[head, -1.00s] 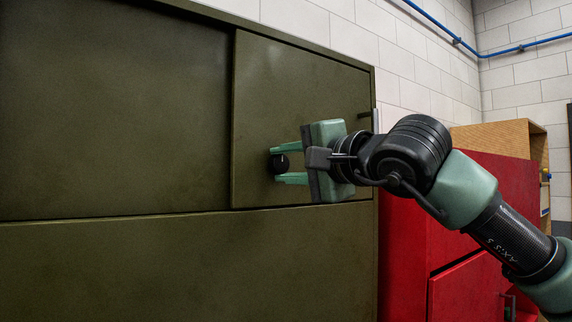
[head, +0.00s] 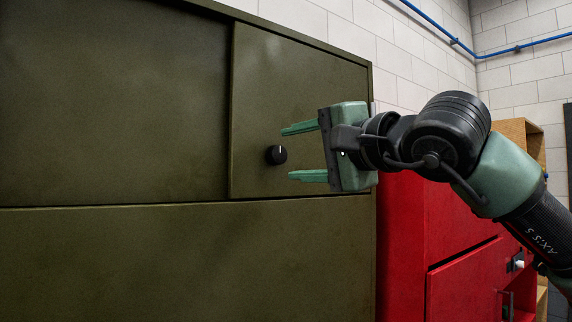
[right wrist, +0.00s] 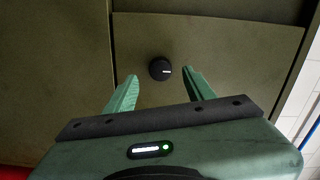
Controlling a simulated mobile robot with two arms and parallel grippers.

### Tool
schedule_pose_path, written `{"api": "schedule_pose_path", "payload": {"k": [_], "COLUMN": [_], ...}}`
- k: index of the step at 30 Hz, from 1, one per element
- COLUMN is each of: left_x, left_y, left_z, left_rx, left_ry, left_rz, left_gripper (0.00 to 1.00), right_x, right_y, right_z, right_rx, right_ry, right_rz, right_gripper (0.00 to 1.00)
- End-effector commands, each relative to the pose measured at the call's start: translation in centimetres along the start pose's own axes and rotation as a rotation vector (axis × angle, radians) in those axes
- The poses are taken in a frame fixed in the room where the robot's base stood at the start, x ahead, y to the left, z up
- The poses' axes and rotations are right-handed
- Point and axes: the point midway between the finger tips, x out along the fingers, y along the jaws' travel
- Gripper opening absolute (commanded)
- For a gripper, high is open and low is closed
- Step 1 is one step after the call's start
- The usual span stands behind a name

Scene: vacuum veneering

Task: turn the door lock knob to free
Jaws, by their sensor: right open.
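The door lock knob (head: 277,155) is a small round black knob on the olive-green cabinet door (head: 300,75). Its white mark points up in the head view. In the right wrist view the knob (right wrist: 160,69) shows its mark pointing right. My right gripper (head: 288,153) is open and empty, with its green fingers apart above and below the knob's level, standing off from the door. In the right wrist view the knob appears between and beyond the fingertips of the right gripper (right wrist: 160,75), with clear gaps on both sides. My left gripper is not in view.
The cabinet's plain lower front (head: 190,260) lies below the door, and a flat panel (head: 110,100) is to its left. A red cabinet (head: 400,250) stands at right, below my right arm. A wooden shelf unit (head: 520,135) is behind it.

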Motion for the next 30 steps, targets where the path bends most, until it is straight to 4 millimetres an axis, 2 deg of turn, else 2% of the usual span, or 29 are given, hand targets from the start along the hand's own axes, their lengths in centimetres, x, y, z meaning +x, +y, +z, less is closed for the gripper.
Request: {"api": "schedule_pose_path", "payload": {"k": [1, 3, 8, 24, 27, 29, 30], "left_x": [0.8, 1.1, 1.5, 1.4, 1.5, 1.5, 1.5], "left_y": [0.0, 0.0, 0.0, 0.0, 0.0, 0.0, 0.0], "left_z": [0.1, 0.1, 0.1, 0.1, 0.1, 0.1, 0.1], "left_rx": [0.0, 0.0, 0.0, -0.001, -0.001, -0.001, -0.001], "left_ry": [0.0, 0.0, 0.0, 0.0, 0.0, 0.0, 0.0], "left_rz": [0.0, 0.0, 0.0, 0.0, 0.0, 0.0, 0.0], "left_gripper": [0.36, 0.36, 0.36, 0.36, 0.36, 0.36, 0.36], "right_x": [-0.9, -1.9, -3.3, -3.4, -2.6, -1.7, -1.1], "right_y": [0.4, 0.3, 0.2, 0.2, 1.3, 2.7, 3.8], "right_z": [0.0, 0.0, 0.1, 0.2, 1.6, 3.6, 5.4], "right_rx": [-0.002, -0.001, -0.001, 0.004, 0.053, 0.126, 0.201], "right_ry": [0.002, 0.001, 0.0, -0.006, -0.069, -0.156, -0.233], "right_rz": [-0.001, -0.001, 0.001, 0.001, -0.003, -0.011, -0.02], "right_gripper": [0.54, 0.54, 0.54, 0.54, 0.54, 0.54, 0.54]}}
